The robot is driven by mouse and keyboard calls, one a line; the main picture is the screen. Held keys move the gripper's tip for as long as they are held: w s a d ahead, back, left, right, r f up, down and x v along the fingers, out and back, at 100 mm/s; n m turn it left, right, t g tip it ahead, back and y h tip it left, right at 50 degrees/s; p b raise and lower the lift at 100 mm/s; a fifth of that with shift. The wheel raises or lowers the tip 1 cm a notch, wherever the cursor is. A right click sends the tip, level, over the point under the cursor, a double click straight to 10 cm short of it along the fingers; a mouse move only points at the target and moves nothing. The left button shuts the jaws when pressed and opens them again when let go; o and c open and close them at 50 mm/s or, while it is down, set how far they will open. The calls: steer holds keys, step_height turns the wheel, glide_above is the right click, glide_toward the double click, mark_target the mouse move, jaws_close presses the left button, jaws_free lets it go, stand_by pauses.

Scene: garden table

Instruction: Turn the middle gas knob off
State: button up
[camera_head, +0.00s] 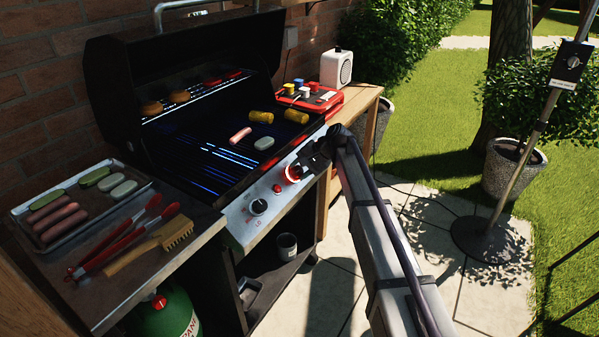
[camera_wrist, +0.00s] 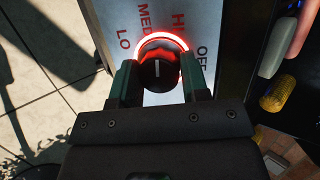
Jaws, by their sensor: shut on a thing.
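The grill's front panel (camera_head: 239,222) carries a dark knob (camera_head: 258,206) at the left and a knob with a glowing red ring (camera_head: 293,172) farther along. My gripper (camera_head: 309,160) is at this lit knob and hides part of the panel beyond. In the wrist view, the lit knob (camera_wrist: 158,72) sits between my two fingers, which are shut on its sides. Its white mark stands nearly vertical in the picture, toward the gap between MED and HI. OFF (camera_wrist: 203,55) is printed to the right, LO to the left.
The black grill lid (camera_head: 180,65) is open, with sausages and corn on the grate. A food tray (camera_head: 140,184), red-handled tongs (camera_head: 115,240) and a brush (camera_head: 150,250) lie on the left shelf. A green gas bottle (camera_head: 165,312) stands below. Paving lies in front.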

steer(key=m+y+b, duration=0.1)
steer(key=m, duration=0.3)
steer(key=shift+d+f+m, duration=0.1)
steer(key=shift+f+m, duration=0.05)
steer(key=shift+m, duration=0.15)
steer(key=m+t+y+b, duration=0.1)
steer(key=m, duration=0.2)
steer(key=shift+m, duration=0.4)
steer(key=m+t+b, duration=0.1)
steer(key=m, duration=0.3)
steer(key=shift+s+m+y+b, duration=0.1)
steer(key=shift+m+y+b, duration=0.2)
steer(key=shift+m+t, duration=0.6)
steer(key=shift+m, duration=0.9)
steer(key=o, duration=0.9)
